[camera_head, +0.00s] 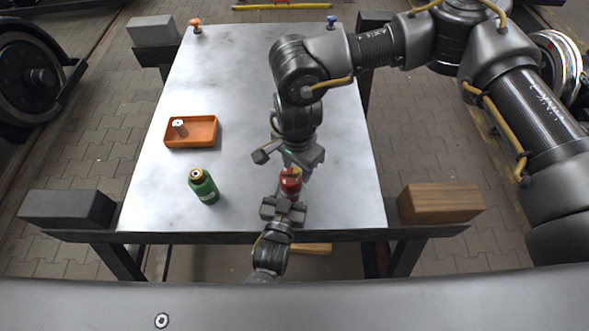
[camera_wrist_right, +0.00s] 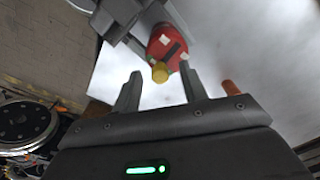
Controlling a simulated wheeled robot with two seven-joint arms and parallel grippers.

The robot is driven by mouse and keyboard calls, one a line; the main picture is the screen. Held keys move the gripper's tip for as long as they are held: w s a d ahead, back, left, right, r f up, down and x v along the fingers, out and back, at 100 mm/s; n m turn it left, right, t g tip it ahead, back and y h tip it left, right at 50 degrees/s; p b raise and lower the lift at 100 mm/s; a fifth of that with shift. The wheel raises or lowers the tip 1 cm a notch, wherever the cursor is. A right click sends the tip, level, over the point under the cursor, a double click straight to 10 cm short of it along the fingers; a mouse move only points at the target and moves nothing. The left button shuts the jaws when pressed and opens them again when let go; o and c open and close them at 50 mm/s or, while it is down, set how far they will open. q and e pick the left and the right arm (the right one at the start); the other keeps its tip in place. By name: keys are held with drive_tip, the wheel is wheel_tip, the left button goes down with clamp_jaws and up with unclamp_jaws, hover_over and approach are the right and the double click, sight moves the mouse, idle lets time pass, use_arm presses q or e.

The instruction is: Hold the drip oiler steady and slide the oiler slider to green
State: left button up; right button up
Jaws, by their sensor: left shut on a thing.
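The red drip oiler (camera_head: 291,181) is near the front edge of the table, right of centre. My left gripper (camera_head: 284,207) is shut on it from the front. In the right wrist view the oiler (camera_wrist_right: 166,46) shows a dark slot, pale patches and a yellow end (camera_wrist_right: 160,72) pointing towards my right gripper. My right gripper (camera_head: 288,158) is open just behind and above the oiler. Its two fingers (camera_wrist_right: 160,92) stand apart in the right wrist view, with nothing between them.
A green bottle (camera_head: 203,186) stands left of the oiler. An orange tray (camera_head: 191,145) holding a small pale cylinder (camera_head: 180,127) lies behind it. Orange (camera_head: 196,25) and blue (camera_head: 331,22) small items are at the far edge.

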sight(296, 170)
wheel_tip(296, 170, up, 12)
idle(0.6)
use_arm(q)
drive_tip(key=o, duration=1.1)
drive_tip(key=v, duration=1.2)
drive_tip(key=shift+f, duration=0.1)
use_arm(e)
drive_tip(key=shift+a, duration=0.1)
